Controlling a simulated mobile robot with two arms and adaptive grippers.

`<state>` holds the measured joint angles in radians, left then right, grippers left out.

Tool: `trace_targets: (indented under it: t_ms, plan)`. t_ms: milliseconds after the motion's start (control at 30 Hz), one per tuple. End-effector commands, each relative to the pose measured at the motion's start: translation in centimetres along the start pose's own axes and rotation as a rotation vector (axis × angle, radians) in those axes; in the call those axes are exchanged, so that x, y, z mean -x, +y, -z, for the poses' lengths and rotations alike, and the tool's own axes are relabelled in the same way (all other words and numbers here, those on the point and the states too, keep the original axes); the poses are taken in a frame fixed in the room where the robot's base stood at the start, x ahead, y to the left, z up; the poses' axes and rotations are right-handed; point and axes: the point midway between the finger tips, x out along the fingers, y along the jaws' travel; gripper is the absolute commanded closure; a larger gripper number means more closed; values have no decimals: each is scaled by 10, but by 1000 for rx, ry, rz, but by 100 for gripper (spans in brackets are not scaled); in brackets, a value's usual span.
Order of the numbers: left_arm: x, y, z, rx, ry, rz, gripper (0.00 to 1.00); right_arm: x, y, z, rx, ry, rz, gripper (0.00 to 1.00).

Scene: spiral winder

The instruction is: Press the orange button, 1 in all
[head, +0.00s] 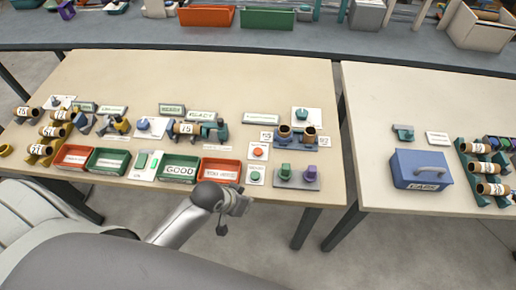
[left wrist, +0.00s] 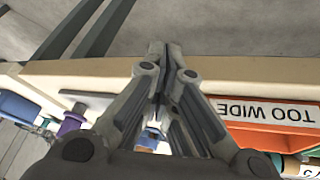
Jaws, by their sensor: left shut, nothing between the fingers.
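The orange button (head: 258,152) sits on a small white plate on the left table, just right of the orange tray. A green button (head: 256,176) on a similar white plate lies directly in front of it, nearer the table edge. My left gripper (head: 245,201) is shut and empty at the table's front edge, in front of the green button. The left wrist view shows its closed fingers (left wrist: 165,55) near the table edge. I cannot make out the orange button in that view; the fingers cover the middle. My right gripper is not in view.
The orange TOO WIDE tray (head: 220,171) stands left of the buttons and also shows in the left wrist view (left wrist: 262,138). A grey base (head: 297,181) with green and purple pieces stands to the right. A blue box (head: 421,169) is on the right table, across a gap.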

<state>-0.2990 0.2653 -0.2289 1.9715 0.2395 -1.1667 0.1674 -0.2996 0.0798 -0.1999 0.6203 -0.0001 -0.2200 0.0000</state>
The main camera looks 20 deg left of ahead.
Motion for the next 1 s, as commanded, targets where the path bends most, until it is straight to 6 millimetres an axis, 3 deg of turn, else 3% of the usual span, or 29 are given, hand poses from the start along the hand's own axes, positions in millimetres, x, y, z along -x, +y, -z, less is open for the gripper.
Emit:
trace_targets:
  t_ms: [33,267,600,800,1000]
  plan:
    - [-3,-4,18,6,25,-10,100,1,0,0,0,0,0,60]
    - [-2,-9,86,85,111,-97,100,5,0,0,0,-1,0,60]
    - [27,-44,200,286,226,-212,100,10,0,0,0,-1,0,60]
    - [40,-58,230,358,255,-241,100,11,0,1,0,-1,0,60]
    - [42,-60,235,372,260,-247,100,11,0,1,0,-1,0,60]
